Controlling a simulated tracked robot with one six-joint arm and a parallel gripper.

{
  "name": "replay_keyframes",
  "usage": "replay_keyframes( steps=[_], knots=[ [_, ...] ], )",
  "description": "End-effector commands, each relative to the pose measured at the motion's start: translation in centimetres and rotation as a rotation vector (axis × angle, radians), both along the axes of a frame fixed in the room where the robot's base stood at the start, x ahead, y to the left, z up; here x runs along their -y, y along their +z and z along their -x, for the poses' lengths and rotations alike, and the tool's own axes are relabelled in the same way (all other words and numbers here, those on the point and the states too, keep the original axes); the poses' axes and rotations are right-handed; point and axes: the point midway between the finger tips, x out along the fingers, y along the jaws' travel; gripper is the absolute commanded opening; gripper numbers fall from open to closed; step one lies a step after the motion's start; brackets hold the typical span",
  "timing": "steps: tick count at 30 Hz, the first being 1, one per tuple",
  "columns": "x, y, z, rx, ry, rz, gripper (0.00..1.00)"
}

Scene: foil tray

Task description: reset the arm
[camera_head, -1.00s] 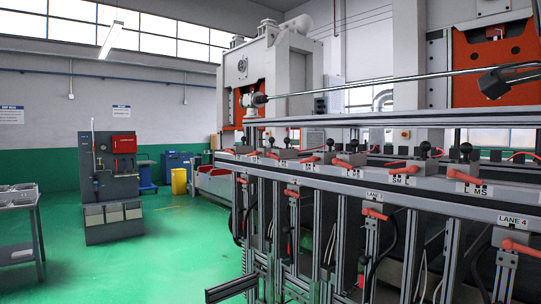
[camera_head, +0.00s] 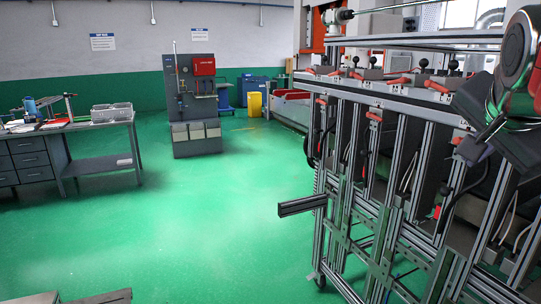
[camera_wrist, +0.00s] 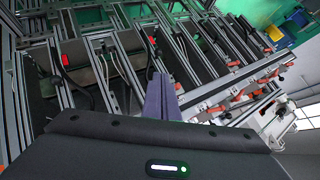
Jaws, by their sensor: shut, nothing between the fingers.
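My gripper (camera_head: 470,152) hangs at the right edge of the head view, in front of the metal frame rack (camera_head: 330,205). My dark wrist and a round arm joint show above it. In the wrist view my gripper (camera_wrist: 160,82) has its two purple-grey fingers together, with nothing between them. The rack's rails fill much of that view behind the fingers. I cannot tell the exact gap between fingers and rack.
A workbench (camera_head: 100,124) with grey trays (camera_head: 111,112) stands at the left. A grey machine (camera_head: 194,95) and a yellow bin (camera_head: 254,104) stand farther back. A rail end (camera_head: 302,205) juts left from the rack. The green floor (camera_head: 200,220) between is clear.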

Motion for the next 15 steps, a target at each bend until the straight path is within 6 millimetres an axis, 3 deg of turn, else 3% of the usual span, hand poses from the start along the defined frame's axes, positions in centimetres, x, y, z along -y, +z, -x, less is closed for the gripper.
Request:
replay_keyframes(
  steps=[1,8,15],
  knots=[
    [-1.6,-2.0,0.0,-0.04,0.063,0.016,0.0],
    [-7.9,-10.7,0.9,-0.208,0.352,0.112,0.0],
    [-14.1,-20.0,3.8,-0.36,0.672,0.222,0.0]
  ],
)
